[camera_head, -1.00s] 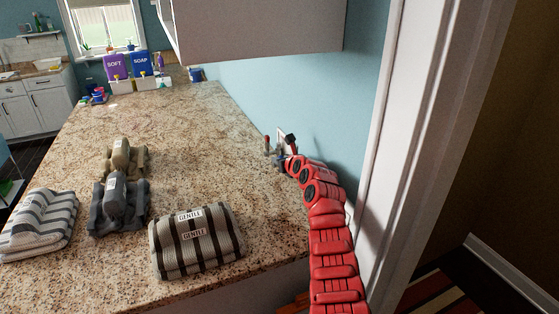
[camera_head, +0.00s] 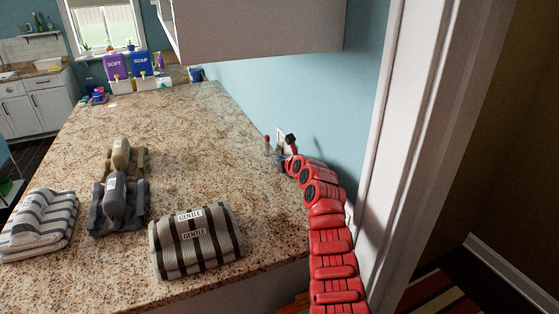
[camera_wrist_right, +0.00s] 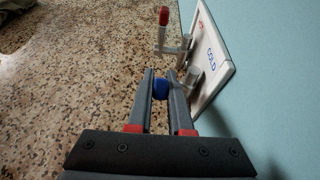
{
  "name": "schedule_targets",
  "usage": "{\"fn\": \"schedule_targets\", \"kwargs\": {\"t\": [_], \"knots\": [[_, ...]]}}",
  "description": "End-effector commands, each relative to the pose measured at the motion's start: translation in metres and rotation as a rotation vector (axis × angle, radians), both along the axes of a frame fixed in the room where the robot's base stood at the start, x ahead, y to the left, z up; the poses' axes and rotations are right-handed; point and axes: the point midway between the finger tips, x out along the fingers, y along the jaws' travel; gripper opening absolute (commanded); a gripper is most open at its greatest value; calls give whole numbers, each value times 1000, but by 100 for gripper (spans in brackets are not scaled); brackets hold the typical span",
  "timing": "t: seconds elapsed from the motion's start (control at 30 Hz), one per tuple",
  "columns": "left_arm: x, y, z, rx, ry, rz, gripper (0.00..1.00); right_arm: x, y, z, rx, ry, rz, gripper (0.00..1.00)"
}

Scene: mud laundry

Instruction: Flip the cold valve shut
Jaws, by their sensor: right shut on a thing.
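The cold valve's blue handle (camera_wrist_right: 160,88) sits between the fingers of my right gripper (camera_wrist_right: 160,78) in the right wrist view. The gripper is shut on it. A white plate marked COLD (camera_wrist_right: 211,54) is on the blue wall to the right of the fingers. A second valve with a red upright handle (camera_wrist_right: 163,17) is beyond the fingertips on the same plate. In the head view, the plate (camera_head: 284,139) and the red handle (camera_head: 267,140) are small, at the end of my red right arm. My left gripper is not in view.
A granite counter (camera_head: 190,125) runs along the wall, clear to the left of the valves. A white cabinet (camera_head: 255,30) hangs above.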

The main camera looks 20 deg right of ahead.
Motion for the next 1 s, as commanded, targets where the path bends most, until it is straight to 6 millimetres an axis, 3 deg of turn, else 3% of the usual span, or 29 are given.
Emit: {"fn": "schedule_targets", "kwargs": {"t": [0.43,0.77,0.8,0.93,1.0], "knots": [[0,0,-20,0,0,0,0,-8,0,-13,9,-230,1,0],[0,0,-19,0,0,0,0,-9,0,-10,9,-246,1,0],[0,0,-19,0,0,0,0,-9,0,-10,9,-247,1,25],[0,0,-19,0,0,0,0,-9,0,-10,9,-247,1,48],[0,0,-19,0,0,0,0,-9,0,-10,9,-247,1,48]]}}
